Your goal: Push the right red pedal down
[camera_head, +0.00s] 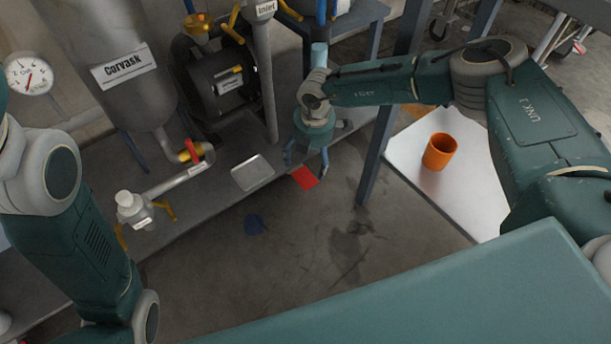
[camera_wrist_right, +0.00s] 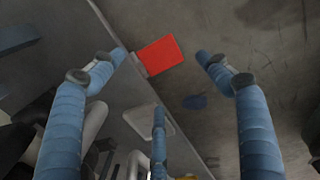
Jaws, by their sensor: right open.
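The red pedal (camera_head: 305,178) is a small flat plate at the edge of the grey platform, low in the middle of the head view. It also shows in the right wrist view (camera_wrist_right: 162,55), near the top centre. My right gripper (camera_head: 306,161) points down just above and behind the pedal in the head view. Its blue fingers are spread and empty. In the right wrist view the pedal appears between the two outer fingertips, with a gap on each side; contact cannot be told. My left arm shows at the left, but its gripper is out of view.
A light grey plate (camera_head: 252,173) lies left of the pedal. The Corvask tank (camera_head: 118,62), a valve pipe (camera_head: 178,180) and a dark motor (camera_head: 226,80) stand behind and left. A blue post (camera_head: 385,135) and a table (camera_head: 455,195) with an orange cup (camera_head: 439,152) are right.

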